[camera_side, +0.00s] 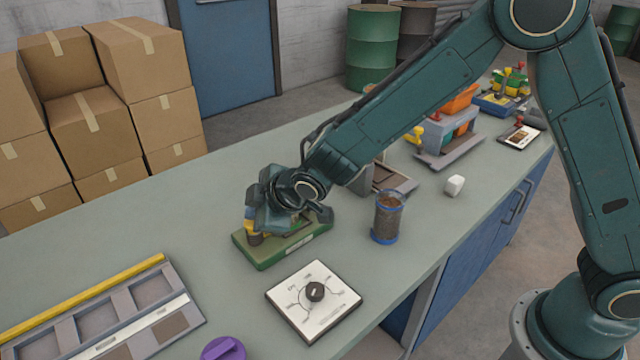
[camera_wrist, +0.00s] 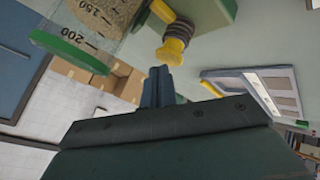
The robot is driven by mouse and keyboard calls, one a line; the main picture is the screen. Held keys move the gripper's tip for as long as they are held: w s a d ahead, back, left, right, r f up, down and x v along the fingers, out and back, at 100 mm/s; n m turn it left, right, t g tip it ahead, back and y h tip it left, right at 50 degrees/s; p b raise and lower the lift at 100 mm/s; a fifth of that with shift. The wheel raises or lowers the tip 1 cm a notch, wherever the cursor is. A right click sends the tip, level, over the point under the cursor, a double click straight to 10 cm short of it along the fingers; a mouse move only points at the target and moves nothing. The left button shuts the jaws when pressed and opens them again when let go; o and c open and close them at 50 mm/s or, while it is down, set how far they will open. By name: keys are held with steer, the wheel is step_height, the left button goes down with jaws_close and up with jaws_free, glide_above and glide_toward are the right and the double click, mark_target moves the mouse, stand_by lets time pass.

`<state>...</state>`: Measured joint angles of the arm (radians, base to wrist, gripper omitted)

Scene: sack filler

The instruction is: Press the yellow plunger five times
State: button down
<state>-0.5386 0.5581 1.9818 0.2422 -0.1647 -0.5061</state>
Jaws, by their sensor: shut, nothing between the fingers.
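The yellow plunger (camera_wrist: 173,55) has a dark coil around its stem and sticks out of a green machine body (camera_wrist: 208,12) in the wrist view. In the side view, my gripper and wrist hide most of the machine, and only its green base (camera_side: 285,248) shows clearly. A clear container (camera_wrist: 95,22) with 150 and 200 marks and a green rim sits beside the plunger and holds brown grains. My gripper (camera_wrist: 160,72) is shut and empty, with its fingertips right by the plunger's yellow head. I cannot tell whether they touch it.
A white dial panel (camera_side: 314,300) lies in front of the machine. A jar of brown grains (camera_side: 387,217) stands to the right. A grey tray with a yellow bar (camera_side: 85,287) and a purple object (camera_side: 223,348) are at the left front.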

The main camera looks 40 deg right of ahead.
steer(key=shift+f, duration=0.75)
stand_by(1.2)
steer(key=shift+r, duration=1.15)
steer(key=shift+r, duration=0.1)
steer(key=shift+r, duration=2.45)
steer(key=shift+r, duration=0.1)
stand_by(0.8)
step_height(320, 180, up, 4)
steer(key=shift+f, duration=0.2)
steer(key=shift+f, duration=0.15)
stand_by(0.3)
